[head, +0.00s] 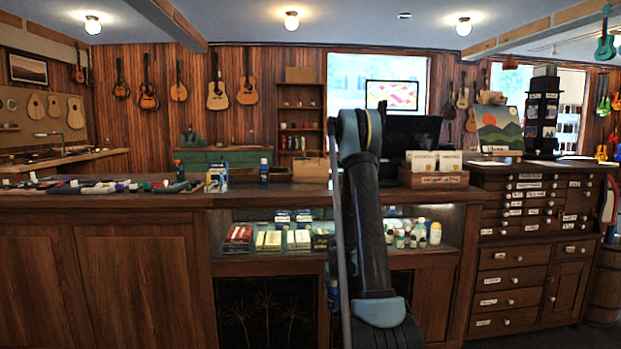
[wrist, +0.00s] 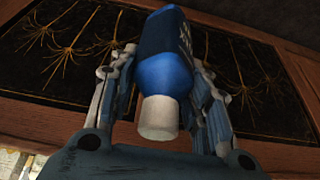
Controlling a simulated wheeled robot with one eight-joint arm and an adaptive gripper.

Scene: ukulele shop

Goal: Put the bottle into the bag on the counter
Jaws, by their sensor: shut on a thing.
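The bottle (wrist: 163,72) is blue with a dark upper part and a white cap. In the wrist view it sits between the two fingers of my gripper (wrist: 163,52), which is shut on it, cap end toward the camera. In the head view my gripper is mostly hidden behind my arm, low in front of the counter. A tan paper bag (head: 310,170) stands on the counter top just left of my arm; its right side is partly covered by the arm, and its inside cannot be seen.
A dark blue bottle (head: 264,171) and small boxes (head: 217,177) stand on the counter (head: 130,201) left of the bag. A card holder (head: 434,179) and a monitor (head: 408,133) stand to the right. The glass display case (head: 270,214) lies below the counter top.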

